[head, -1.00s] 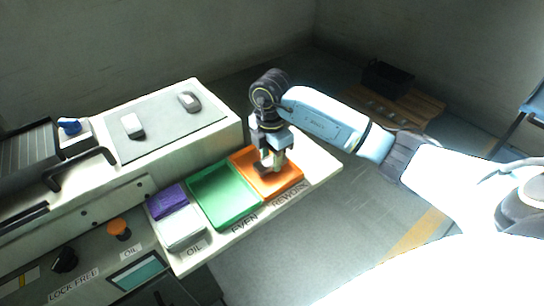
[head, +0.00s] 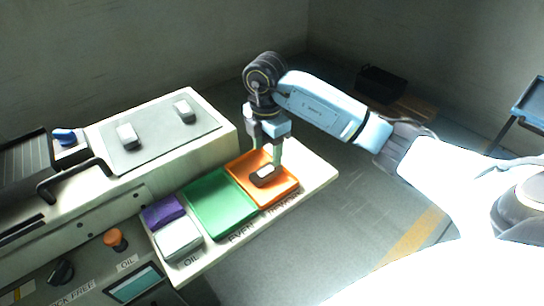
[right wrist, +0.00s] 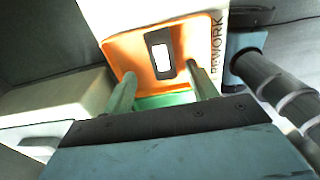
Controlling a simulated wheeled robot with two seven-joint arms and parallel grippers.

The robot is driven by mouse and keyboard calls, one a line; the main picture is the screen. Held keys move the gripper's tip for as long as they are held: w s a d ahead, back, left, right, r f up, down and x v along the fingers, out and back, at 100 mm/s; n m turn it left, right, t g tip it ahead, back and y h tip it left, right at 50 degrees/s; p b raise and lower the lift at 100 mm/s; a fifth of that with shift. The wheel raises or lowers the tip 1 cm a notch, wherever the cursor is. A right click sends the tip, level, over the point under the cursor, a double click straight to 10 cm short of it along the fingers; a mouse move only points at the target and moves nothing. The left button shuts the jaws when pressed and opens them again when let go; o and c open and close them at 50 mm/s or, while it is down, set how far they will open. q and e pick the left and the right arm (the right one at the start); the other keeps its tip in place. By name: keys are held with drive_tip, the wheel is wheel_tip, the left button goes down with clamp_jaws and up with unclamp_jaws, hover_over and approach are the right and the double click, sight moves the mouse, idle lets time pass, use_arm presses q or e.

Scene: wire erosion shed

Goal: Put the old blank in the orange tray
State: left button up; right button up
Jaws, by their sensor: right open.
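The old blank (head: 264,174), a small dark block with a pale top, lies in the orange tray (head: 287,187). In the right wrist view the blank (right wrist: 161,58) shows as a dark frame around a white patch, lying on the orange tray floor (right wrist: 131,50). My right gripper (head: 265,158) is open and empty over the tray. In the right wrist view its fingers (right wrist: 162,84) stand wide apart, with the blank beyond them and clear of both. My left gripper is out of view.
A green tray (head: 221,204) stands left of the orange one, then a purple block (head: 163,210) and a pale grey block (head: 178,238). Two more blocks (head: 127,135) (head: 184,111) sit on the machine's grey plate (head: 155,137). Floor right of the shelf is clear.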

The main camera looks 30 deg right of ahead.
sight(264, 171)
use_arm(q)
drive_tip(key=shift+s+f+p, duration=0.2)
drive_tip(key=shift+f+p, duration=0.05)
drive_tip(key=shift+p, duration=0.25)
use_arm(e)
drive_tip(key=shift+a+r, duration=0.3)
drive_tip(key=shift+r, duration=0.6)
drive_tip(key=shift+a+r, duration=0.25)
drive_tip(key=shift+r, duration=0.65)
drive_tip(key=shift+a+r, duration=0.3)
drive_tip(key=shift+r, duration=0.6)
